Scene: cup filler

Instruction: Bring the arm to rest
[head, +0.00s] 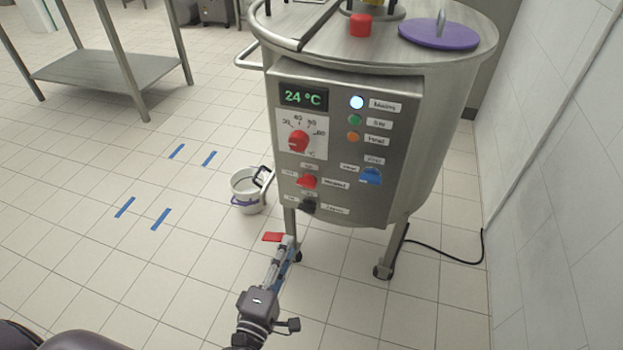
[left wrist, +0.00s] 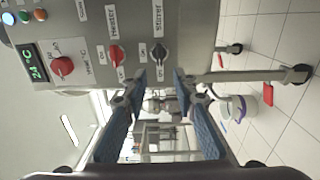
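My left gripper (head: 286,248) reaches up from the bottom of the head view, in front of the steel kettle's lower edge. In the left wrist view my left gripper (left wrist: 158,82) has its two blue-padded fingers spread, with nothing between them. The steel kettle (head: 440,125) carries a control panel (head: 390,140) with a 24 °C display, red dial, red and black switches, and a blue switch. The red heater switch (left wrist: 117,55) and black stirrer switch (left wrist: 158,54) lie beyond the fingertips in the left wrist view. My right gripper is out of view.
A white bucket (head: 246,197) stands on the floor left of the kettle. A small red item (head: 272,237) shows near a kettle leg. A steel table (head: 105,68) stands back left, a tiled wall (head: 560,170) right. Floor with blue tape marks (head: 162,218) is clear.

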